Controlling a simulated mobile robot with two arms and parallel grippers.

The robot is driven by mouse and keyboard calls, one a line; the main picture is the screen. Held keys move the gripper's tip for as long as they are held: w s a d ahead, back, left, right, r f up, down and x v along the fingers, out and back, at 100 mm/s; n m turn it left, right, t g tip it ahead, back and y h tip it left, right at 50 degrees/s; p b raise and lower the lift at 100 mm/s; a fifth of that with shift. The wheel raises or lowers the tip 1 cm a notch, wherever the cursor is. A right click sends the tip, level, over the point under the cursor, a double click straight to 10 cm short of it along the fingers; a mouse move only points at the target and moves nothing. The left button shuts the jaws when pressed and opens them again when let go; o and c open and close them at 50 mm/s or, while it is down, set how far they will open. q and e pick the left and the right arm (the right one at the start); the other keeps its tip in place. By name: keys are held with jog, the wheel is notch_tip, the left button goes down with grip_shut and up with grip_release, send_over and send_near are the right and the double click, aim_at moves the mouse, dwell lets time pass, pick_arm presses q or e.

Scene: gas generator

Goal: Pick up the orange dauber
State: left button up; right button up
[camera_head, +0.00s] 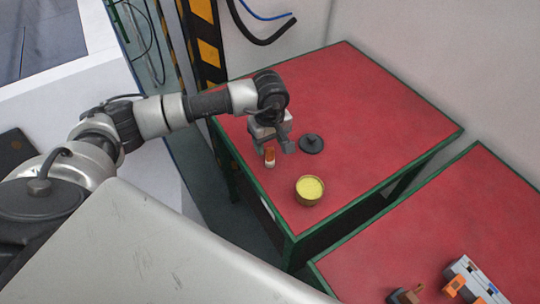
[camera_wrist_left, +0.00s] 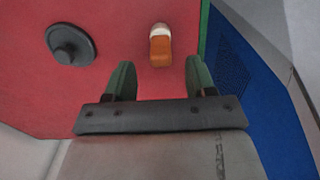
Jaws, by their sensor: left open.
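The orange dauber (camera_head: 270,156) is small, with an orange part and a white end, and stands on the red table (camera_head: 350,95) near its left edge. In the left wrist view the dauber (camera_wrist_left: 160,47) is ahead of the fingers, roughly midway between them and apart from both. My left gripper (camera_head: 272,146) is open and empty, close to the dauber; it also shows in the left wrist view (camera_wrist_left: 160,80). My right gripper is not in view.
A dark round lid with a knob (camera_head: 311,143) lies right of the gripper. A round container with yellow contents (camera_head: 310,190) stands nearer the front edge. A second red table (camera_head: 440,235) at lower right holds orange and grey parts (camera_head: 468,284).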

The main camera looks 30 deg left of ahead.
aim_at(270, 149)
pick_arm(q)
jog(key=shift+s+f+p, duration=0.15)
jog(key=shift+f+p, duration=0.15)
jog(key=shift+f, duration=0.15)
notch_tip(270, 149, down, 4)
jog(key=shift+s+d+r+p, duration=0.1)
jog(key=shift+d+r+p, duration=0.1)
jog(key=shift+p, duration=0.3)
jog(key=shift+a+f, duration=0.1)
jog(key=shift+f, duration=0.25)
jog(key=shift+c, duration=0.3)
jog(key=c, duration=1)
